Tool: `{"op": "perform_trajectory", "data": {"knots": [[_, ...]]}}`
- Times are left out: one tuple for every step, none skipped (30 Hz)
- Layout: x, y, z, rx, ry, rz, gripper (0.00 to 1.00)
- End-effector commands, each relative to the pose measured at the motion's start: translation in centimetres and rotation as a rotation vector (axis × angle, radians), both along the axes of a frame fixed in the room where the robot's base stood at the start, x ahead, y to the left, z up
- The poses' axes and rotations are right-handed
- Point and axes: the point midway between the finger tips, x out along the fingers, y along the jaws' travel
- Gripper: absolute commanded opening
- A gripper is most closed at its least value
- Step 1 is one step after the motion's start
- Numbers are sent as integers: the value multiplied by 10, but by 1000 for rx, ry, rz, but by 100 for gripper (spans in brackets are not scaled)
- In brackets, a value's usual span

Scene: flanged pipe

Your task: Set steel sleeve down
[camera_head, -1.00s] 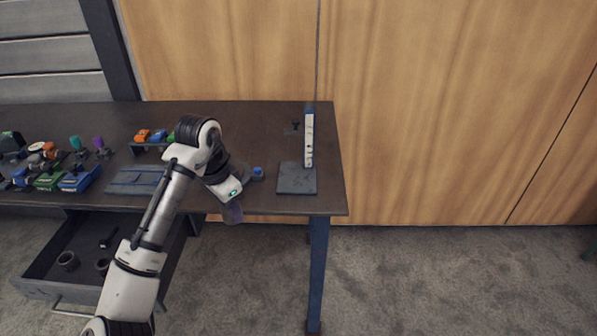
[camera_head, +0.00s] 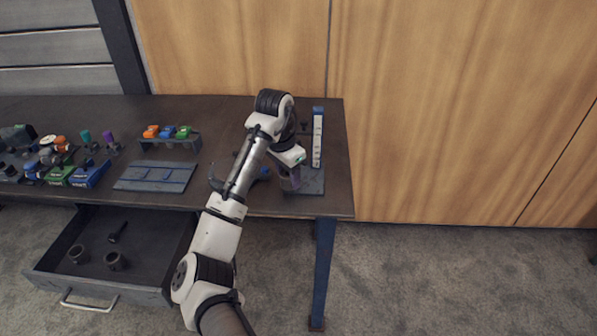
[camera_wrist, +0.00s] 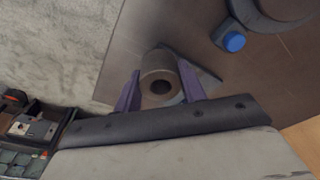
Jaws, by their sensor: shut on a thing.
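My gripper (camera_wrist: 162,92) is shut on the steel sleeve (camera_wrist: 158,68), a grey hollow cylinder held between two purple fingers in the wrist view. Its open bore faces the camera. In the head view my gripper (camera_head: 289,184) is over the front right of the table, at the left edge of the grey square plate (camera_head: 313,184). The sleeve cannot be made out clearly in the head view. In the wrist view part of a grey plate (camera_wrist: 206,79) shows behind the sleeve; I cannot tell whether the sleeve touches it.
A tall blue-and-white upright (camera_head: 317,138) stands behind the plate. A blue-capped item (camera_wrist: 234,41) is near the gripper. A flat blue-grey panel (camera_head: 153,177) and a small rack (camera_head: 169,140) lie to the left. The open drawer (camera_head: 165,258) holds ring-shaped parts.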

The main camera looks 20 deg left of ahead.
Motion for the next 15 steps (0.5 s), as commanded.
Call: {"op": "perform_trajectory", "data": {"knots": [[2, -1, 1, 0, -1, -1, 3], [3, -2, 1, -1, -2, -1, 3], [6, -3, 1, -1, -2, -1, 3], [8, -5, 1, -1, -2, -1, 3], [11, -7, 1, 0, -1, -2, 3], [17, -10, 3, 0, -1, -2, 3], [21, -12, 3, 0, -1, -2, 3], [25, -15, 3, -1, -1, -3, 3], [31, -19, 3, -1, 0, -2, 3], [32, -18, 0, -1, 2, 0, 3], [30, -17, -5, -2, 2, 2, 3], [30, -17, -10, -1, 1, 1, 3], [30, -17, -12, -1, 0, 0, 3], [31, -17, -14, -1, -2, 0, 3], [31, -18, -15, -1, -2, -1, 3]]}}
